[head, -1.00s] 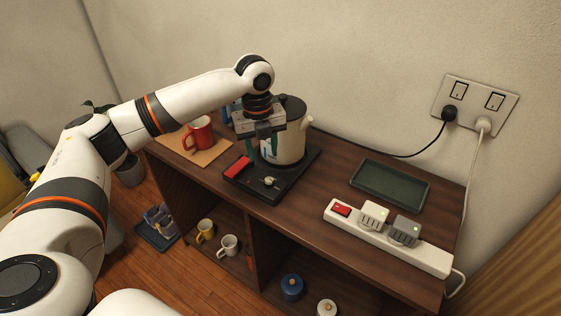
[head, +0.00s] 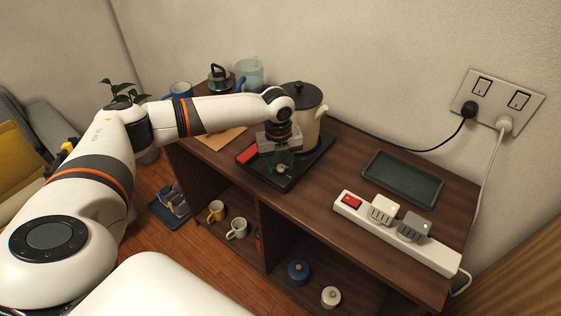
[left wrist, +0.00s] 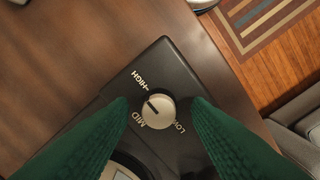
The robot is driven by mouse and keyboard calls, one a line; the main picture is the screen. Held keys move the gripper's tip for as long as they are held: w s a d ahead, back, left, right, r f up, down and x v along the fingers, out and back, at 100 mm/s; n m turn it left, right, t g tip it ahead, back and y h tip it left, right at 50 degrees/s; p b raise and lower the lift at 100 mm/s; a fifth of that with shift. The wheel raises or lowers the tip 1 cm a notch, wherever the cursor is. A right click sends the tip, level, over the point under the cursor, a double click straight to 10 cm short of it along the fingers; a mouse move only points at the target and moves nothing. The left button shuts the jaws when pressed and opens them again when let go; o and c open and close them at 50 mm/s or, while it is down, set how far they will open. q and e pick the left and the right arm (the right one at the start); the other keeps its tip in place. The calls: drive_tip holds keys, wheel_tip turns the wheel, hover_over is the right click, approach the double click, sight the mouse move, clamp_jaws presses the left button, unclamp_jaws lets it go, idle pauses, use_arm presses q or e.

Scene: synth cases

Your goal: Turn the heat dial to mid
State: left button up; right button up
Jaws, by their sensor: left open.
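The heat dial (left wrist: 158,111) is a small pale round knob with a dark pointer line, on the corner of a black base (left wrist: 162,60) marked HIGH, MID and LOW. Its line points up-left in the left wrist view, between HIGH and MID. The dial also shows in the head view (head: 282,169), partly behind my fingers. My left gripper (head: 281,168) is open above it. In the left wrist view its green fingers (left wrist: 162,103) stand on either side of the dial, with visible gaps. My right gripper is not in view.
A cream pot (head: 308,128) with a black lid stands on the base behind my gripper. A red switch (head: 246,155) is left of the dial. A dark green tray (head: 403,178) and a white power strip (head: 440,257) lie to the right on the wooden cabinet.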

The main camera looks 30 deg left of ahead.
use_arm(q)
drive_tip(key=shift+f, duration=0.15)
clamp_jaws()
drive_tip(key=shift+r+n+p, duration=0.2)
drive_tip(key=shift+n+p, duration=0.1)
drive_tip(key=shift+p, duration=0.3)
drive_tip(key=n+p, duration=0.6)
drive_tip(key=p, duration=0.1)
drive_tip(key=shift+d+r+p, duration=0.1)
drive_tip(key=shift+p, duration=0.3)
drive_tip(key=n+p, duration=0.4)
drive_tip(key=n, duration=0.1)
drive_tip(key=shift+n, duration=0.4)
drive_tip(key=n+p, duration=0.2)
drive_tip(key=n, duration=0.1)
drive_tip(key=shift+f+n+p, duration=0.2)
drive_tip(key=shift+n+p, duration=0.65)
drive_tip(key=shift+n, duration=0.35)
